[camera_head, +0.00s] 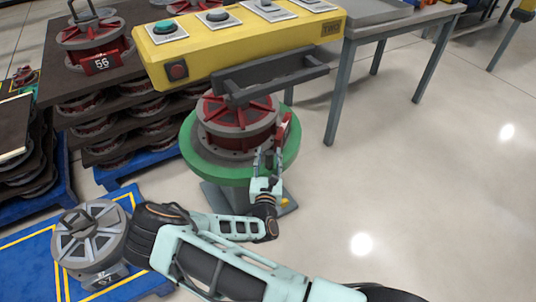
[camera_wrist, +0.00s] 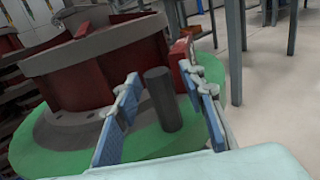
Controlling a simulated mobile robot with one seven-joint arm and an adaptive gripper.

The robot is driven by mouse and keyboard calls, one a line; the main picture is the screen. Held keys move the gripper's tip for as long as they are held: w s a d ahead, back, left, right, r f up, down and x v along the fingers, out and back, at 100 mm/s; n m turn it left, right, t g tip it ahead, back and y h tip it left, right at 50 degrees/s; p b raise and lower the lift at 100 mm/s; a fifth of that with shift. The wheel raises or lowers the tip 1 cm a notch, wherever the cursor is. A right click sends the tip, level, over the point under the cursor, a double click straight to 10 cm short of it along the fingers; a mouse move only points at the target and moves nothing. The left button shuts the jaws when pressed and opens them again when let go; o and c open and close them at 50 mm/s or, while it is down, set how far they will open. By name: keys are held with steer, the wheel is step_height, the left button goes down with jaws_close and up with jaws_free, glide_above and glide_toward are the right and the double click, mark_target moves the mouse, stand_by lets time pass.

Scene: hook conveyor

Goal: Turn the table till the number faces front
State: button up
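The green round turntable (camera_head: 192,155) stands on a grey base and carries a red and grey wheel-like part (camera_head: 238,118). The part's red plate (camera_head: 285,128) is on its right side; no number is readable on it. The plate also shows in the wrist view (camera_wrist: 180,62), behind the right finger. A dark grey upright peg (camera_wrist: 162,100) rises from the green table. My gripper (camera_head: 268,155) is at the table's front right edge. In the wrist view its blue-padded fingers (camera_wrist: 160,78) stand apart on either side of the peg, with gaps visible.
A yellow button box (camera_head: 240,45) and a grey bracket (camera_head: 270,76) overhang the part. Another part marked 56 (camera_head: 90,45) sits on stacked trays at left. A grey part (camera_head: 88,240) stands on a blue surface at lower left. The floor at right is clear.

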jaws_close()
steer(key=shift+a, duration=0.15)
stand_by(0.4)
